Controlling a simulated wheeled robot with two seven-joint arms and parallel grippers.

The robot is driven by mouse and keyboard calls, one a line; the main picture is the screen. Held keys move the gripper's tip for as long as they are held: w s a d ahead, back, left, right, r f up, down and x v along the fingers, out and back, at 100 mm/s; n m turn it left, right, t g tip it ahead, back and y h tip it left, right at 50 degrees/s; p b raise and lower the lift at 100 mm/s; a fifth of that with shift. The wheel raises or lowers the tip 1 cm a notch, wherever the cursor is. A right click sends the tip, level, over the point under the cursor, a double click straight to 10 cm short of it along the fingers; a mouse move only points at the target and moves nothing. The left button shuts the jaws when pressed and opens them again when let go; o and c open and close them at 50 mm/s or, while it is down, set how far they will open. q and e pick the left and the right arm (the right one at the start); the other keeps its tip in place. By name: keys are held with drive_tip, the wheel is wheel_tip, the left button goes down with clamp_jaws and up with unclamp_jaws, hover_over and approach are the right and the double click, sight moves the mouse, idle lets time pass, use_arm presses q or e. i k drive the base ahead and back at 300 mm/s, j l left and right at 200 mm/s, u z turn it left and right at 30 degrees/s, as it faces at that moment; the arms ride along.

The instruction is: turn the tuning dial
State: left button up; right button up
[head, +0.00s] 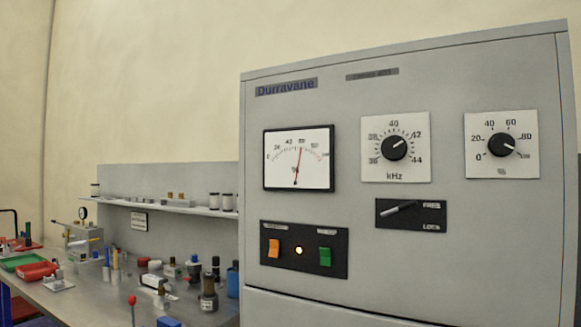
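The tuning dial (394,147) is a black round knob on a white kHz scale plate (396,172) marked from the thirties to 44. Its white pointer line aims up and right, toward the 42 mark. It sits on the front of a grey Durravane cabinet (345,100) in the head view. Neither of my grippers is in view.
A second black knob (502,144) with a percent scale is at right. A needle meter (298,158), an orange switch (274,248), a lit lamp and a green switch (325,257) are at left. A cluttered bench (95,300) with bottles and trays stands left of the cabinet.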

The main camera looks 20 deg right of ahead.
sight(394, 148)
drive_tip(key=i+j, duration=0.15)
drive_tip(key=i+j+z, duration=0.75)
drive_tip(key=i+j, duration=0.15)
drive_tip(key=j, duration=0.1)
